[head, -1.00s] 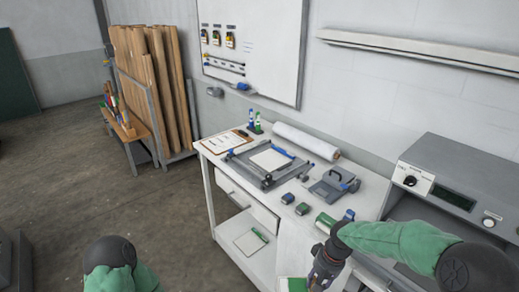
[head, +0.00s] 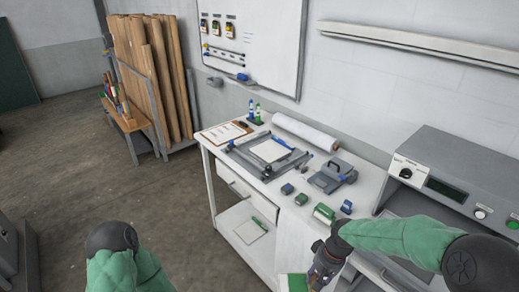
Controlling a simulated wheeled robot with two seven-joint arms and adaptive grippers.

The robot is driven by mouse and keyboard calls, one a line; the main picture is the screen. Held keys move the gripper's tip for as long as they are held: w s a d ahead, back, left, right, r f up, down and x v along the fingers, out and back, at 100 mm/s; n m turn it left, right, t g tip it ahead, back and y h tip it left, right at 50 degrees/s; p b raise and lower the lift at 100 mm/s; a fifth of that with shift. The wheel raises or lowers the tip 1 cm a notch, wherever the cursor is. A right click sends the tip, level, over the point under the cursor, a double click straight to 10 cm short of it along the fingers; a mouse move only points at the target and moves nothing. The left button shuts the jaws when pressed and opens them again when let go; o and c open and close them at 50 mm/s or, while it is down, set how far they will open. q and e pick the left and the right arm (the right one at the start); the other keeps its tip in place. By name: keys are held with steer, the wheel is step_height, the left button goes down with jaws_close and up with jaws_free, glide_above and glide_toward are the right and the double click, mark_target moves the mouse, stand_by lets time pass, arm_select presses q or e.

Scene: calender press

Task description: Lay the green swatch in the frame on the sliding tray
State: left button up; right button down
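A flat green piece with a white edge, possibly the green swatch (head: 297,283), is at the bottom edge of the head view, partly cut off. My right gripper (head: 316,281) points down just right of it. The fingertips are dark and small, so I cannot tell whether they hold the green piece. The press (head: 456,172) stands at the right. My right arm covers much of its front, and I cannot make out the frame on the sliding tray. Only the sleeve and dark joint of my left arm show at the lower left; its gripper is out of view.
The white table (head: 365,188) carries a clipboard (head: 224,132), a trimmer with white paper (head: 270,150), a grey device (head: 332,176), a white roll (head: 305,132) and several small blue and green blocks. A pad with a green item (head: 252,229) lies on the lower shelf.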

step_height(320, 180, down, 5)
steer(key=b, duration=0.2)
steer(key=shift+w+r+p, duration=0.15)
steer(key=shift+r+p, duration=1.7)
steer(key=shift+r, duration=1.6)
steer(key=shift+f+b, duration=1.95)
steer(key=shift+f, duration=1.45)
step_height(320, 180, up, 7)
steer(key=p, duration=0.4)
steer(key=shift+f, duration=0.15)
step_height(320, 180, down, 7)
steer(key=b, duration=0.4)
step_height(320, 180, up, 8)
steer(key=p, duration=0.4)
steer(key=shift+f, duration=0.1)
arm_select(q)
step_height(320, 180, down, 3)
steer(key=b, duration=0.4)
steer(key=shift+r, duration=0.15)
steer(key=shift+c, duration=0.7)
steer(key=shift+w+a, duration=0.1)
steer(key=shift+w, duration=0.05)
arm_select(e)
step_height(320, 180, down, 8)
steer(key=shift+r, duration=0.2)
